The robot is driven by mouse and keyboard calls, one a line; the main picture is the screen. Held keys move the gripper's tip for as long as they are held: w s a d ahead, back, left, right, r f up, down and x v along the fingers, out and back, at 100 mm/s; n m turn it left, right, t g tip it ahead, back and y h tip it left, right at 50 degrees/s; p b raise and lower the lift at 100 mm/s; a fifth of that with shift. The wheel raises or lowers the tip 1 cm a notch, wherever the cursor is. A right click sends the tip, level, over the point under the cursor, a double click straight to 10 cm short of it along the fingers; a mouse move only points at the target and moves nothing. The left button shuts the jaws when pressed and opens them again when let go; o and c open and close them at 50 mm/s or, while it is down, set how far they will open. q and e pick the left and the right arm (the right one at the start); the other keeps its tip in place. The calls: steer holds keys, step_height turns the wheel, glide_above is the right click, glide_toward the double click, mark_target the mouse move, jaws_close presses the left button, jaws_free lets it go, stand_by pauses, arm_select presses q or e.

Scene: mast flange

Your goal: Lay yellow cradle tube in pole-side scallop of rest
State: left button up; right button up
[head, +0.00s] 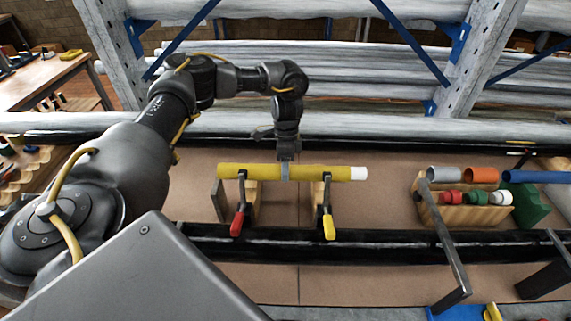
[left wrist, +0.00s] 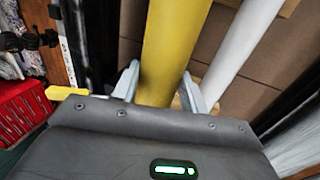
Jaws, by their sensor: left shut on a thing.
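The yellow cradle tube (head: 255,171) lies level across two wooden blocks, left (head: 252,191) and right (head: 317,192), with a white end at its right. Dark clamps with a red handle (head: 237,224) and a yellow handle (head: 329,227) stand at the blocks. My left gripper (head: 287,172) comes down from above and is shut around the tube near its middle. In the left wrist view the yellow tube (left wrist: 172,45) runs between the two fingers (left wrist: 158,90). I cannot tell for certain which part is the rest or its pole-side scallop. My right gripper is not in view.
A wooden holder (head: 430,212) at right carries grey (head: 444,174) and orange (head: 481,175) tubes, with red and white pieces in front. A blue tube (head: 540,177) and green block (head: 528,205) are beside it. A black rail (head: 370,247) runs in front; grey poles (head: 400,123) lie behind.

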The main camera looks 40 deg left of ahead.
arm_select(q)
steer(key=shift+a+r+p, duration=0.15)
steer(key=shift+p, duration=0.35)
steer(key=shift+b+x, duration=0.6)
steer(key=shift+x, duration=0.35)
steer(key=w+a+b+x, duration=0.1)
steer(key=b+x, duration=0.2)
steer(key=x, duration=0.4)
steer(key=shift+w+f, duration=0.25)
steer(key=shift+f, duration=0.3)
steer(key=shift+a, duration=0.1)
steer(key=o, duration=1.3)
steer(key=shift+b, duration=0.3)
steer(key=v, duration=1)
steer(key=shift+w+r, duration=0.1)
steer(key=shift+r, duration=0.2)
